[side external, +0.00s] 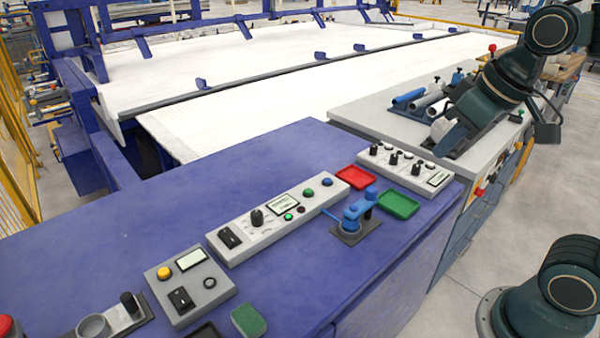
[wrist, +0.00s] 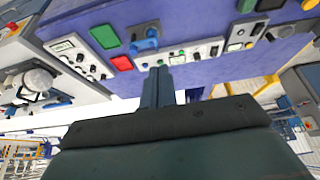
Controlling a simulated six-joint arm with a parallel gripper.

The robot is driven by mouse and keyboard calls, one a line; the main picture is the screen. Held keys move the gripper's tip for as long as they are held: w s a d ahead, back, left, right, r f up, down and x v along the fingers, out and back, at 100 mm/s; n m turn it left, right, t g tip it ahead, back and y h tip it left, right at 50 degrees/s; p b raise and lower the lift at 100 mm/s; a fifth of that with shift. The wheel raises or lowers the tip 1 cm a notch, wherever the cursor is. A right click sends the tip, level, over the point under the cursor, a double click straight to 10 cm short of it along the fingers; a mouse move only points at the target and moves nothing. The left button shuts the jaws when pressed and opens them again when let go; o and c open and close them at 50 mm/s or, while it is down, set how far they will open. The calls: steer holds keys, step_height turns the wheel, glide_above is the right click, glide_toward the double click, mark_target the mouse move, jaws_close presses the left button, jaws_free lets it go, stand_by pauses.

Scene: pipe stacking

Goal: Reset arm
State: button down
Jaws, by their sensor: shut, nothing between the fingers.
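My gripper (wrist: 158,70) is shut and empty in the wrist view, its two fingers together in front of the dark wrist housing. In the side external view my dark green arm reaches in from the upper right, over the grey bench. Pale round pipe ends (wrist: 38,79) show at the left of the wrist view, apart from my fingers.
The blue-topped bench (side external: 130,235) carries control boxes (side external: 275,212), a red tray (side external: 356,177), a green tray (side external: 399,204) and a blue fixture (side external: 358,212). The grey bench (side external: 375,115) stands behind it. A large white machine bed (side external: 210,125) lies beyond.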

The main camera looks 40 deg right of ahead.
steer(key=shift+t, duration=0.3)
steer(key=s, duration=0.1)
steer(key=s+f, duration=0.1)
steer(key=s, duration=0.1)
steer(key=s+f, duration=0.1)
steer(key=s, duration=0.1)
steer(key=shift+s+a+f, duration=0.1)
steer(key=shift+s+a, duration=0.15)
steer(key=shift+a, duration=0.05)
